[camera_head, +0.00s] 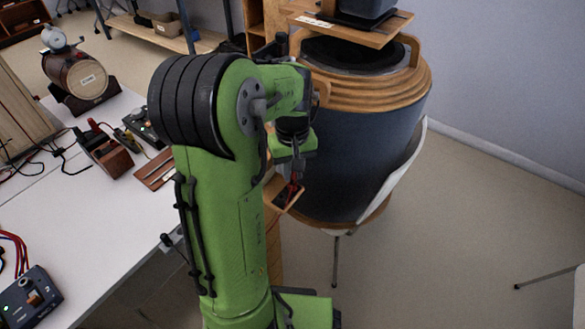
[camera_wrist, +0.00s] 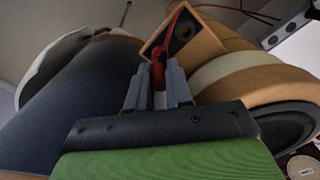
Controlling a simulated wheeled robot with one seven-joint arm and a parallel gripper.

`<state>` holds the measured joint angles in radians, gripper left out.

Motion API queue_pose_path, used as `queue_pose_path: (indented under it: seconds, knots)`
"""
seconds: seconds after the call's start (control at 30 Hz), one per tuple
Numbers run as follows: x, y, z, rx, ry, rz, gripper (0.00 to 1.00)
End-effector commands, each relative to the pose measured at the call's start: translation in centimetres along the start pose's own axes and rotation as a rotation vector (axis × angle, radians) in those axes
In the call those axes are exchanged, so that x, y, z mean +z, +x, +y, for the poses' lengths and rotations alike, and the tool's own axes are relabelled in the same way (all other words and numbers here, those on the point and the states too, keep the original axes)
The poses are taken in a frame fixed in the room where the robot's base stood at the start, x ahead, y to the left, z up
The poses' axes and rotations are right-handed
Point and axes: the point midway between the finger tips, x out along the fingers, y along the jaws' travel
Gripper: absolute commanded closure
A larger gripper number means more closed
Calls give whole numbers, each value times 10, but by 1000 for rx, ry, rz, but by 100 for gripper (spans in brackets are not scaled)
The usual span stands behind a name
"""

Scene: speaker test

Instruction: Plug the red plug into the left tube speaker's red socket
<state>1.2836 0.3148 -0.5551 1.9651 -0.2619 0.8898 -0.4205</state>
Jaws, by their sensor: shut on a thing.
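My gripper (camera_wrist: 159,86) is shut on the red plug (camera_wrist: 158,66), which stands up between the two grey fingers in the wrist view. A red cable curves from it towards the top. Close behind it is a tan wooden panel (camera_wrist: 207,42) with a black plate and a round fitting. I cannot tell whether the plug touches the fitting, and no socket colour is clear. In the head view my gripper (camera_head: 293,172) is small and partly hidden, beside a large dark blue tube (camera_head: 345,165) with wooden rings, seemingly a tube speaker. The tube also shows in the wrist view (camera_wrist: 80,95).
A white table (camera_head: 85,235) on the left carries a small barrel (camera_head: 75,76), a wooden block device (camera_head: 105,155), and a black box (camera_head: 30,298) with cables. A white chair (camera_head: 400,168) stands close behind the tube. Open floor (camera_head: 450,220) lies to the right.

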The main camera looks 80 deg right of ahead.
Motion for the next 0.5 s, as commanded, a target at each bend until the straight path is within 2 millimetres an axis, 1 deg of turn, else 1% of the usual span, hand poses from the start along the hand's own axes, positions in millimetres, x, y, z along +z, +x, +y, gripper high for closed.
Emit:
queue_pose_path:
  seconds: [0.5]
  knots:
    - [0, 10, 0, 0, 0, 0, 100]
